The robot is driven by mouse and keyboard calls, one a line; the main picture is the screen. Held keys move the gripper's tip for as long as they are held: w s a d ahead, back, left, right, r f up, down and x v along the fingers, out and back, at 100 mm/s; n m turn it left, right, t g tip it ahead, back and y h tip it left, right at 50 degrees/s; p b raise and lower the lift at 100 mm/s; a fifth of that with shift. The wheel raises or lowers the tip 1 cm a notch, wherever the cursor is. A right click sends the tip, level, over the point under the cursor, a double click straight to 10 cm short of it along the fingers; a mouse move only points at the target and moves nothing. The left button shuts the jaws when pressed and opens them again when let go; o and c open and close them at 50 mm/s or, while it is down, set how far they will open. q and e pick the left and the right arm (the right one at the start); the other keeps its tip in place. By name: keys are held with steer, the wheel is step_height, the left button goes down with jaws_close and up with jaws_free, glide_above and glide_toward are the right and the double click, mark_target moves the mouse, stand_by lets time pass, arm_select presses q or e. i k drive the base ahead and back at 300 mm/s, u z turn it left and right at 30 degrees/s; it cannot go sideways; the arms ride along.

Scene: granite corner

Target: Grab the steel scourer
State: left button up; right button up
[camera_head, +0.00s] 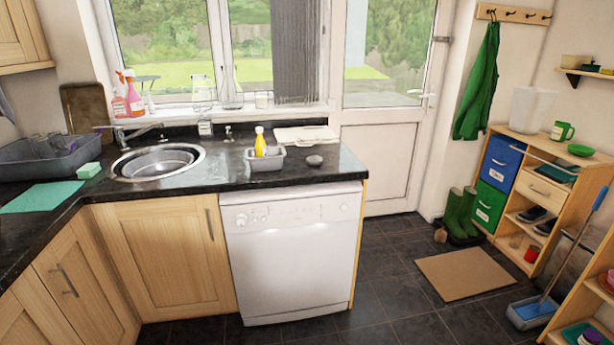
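A small dark grey rounded lump (314,160), which looks like the steel scourer, lies on the black granite counter (222,177) near its right end, above the white dishwasher. It sits just right of a grey caddy (265,163) that holds a yellow bottle (260,142), with a small gap between them. It is too small in the view to make out its texture. Neither of my grippers is in view.
A round steel sink (158,163) is set into the counter to the left. A pale board (305,135) lies behind the lump. A green sponge (89,170), a green cloth (41,197) and a grey dish tub (45,160) are far left.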

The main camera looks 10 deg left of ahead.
mark_target(313, 160)
steer(key=u, duration=0.05)
steer(key=k, duration=0.35)
steer(key=z, duration=0.9)
steer(key=i, duration=0.75)
steer(key=z, duration=0.35)
steer(key=i, duration=0.85)
steer(key=u, duration=0.8)
steer(key=i, duration=0.65)
steer(key=u, duration=0.6)
